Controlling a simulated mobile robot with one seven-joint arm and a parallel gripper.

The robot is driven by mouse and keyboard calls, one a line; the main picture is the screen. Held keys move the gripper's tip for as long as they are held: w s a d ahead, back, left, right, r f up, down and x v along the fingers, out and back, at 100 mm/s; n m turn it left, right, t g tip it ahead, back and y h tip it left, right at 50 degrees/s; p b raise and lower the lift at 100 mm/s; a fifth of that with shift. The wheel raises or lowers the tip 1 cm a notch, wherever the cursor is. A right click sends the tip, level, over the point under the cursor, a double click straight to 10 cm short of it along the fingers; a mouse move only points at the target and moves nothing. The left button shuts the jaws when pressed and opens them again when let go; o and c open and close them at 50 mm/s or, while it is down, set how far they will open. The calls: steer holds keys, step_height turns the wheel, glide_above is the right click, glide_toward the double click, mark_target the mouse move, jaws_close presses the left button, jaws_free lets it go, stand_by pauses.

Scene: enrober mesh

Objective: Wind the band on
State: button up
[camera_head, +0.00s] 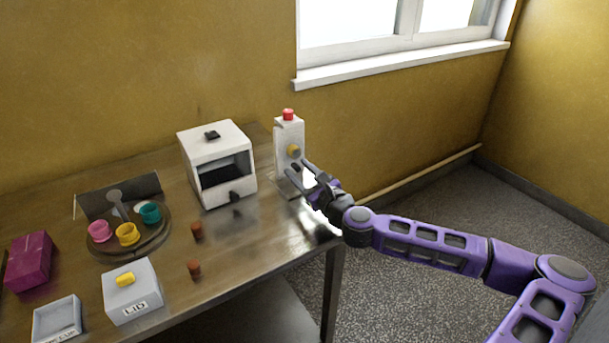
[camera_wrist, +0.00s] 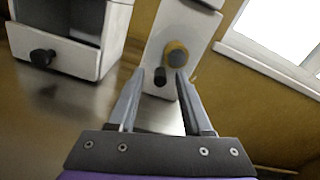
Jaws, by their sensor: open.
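A tall white box (camera_head: 289,158) stands at the table's right end, with a red button (camera_head: 288,114) on top. On its front is a yellow round knob (camera_head: 293,151) with a grey centre; the knob also shows in the wrist view (camera_wrist: 177,54). A short black peg or handle (camera_wrist: 160,75) sticks out just below the knob. My gripper (camera_head: 298,172) is open and empty in front of the box. In the wrist view its two fingertips (camera_wrist: 161,76) stand either side of the black peg, apart from it as far as I can tell. I see no separate band.
A white open-fronted machine (camera_head: 225,135) with a black-knobbed drawer stands left of the box. A round tray (camera_head: 105,250) holds pink, yellow and teal cups. Two brown cylinders (camera_head: 197,231), a LID box (camera_head: 148,299), a grey tray (camera_head: 57,322) and a magenta block (camera_head: 29,261) lie further left.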

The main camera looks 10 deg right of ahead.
steer(key=v, duration=0.5)
steer(key=p+v, duration=0.1)
steer(key=v, duration=0.4)
steer(key=r+p+v, duration=0.1)
steer(key=v, duration=0.4)
steer(key=shift+d, duration=0.15)
steer(key=p, duration=0.1)
steer(key=s+p, duration=0.1)
steer(key=p, duration=0.1)
steer(key=shift+s+d+f, duration=0.25)
steer(key=shift+d, duration=0.1)
steer(key=shift+s+f+p, duration=0.15)
steer(key=shift+s+p, duration=0.2)
steer(key=shift+p, duration=0.05)
steer(key=shift+a+f, duration=0.1)
steer(key=shift+f, duration=0.05)
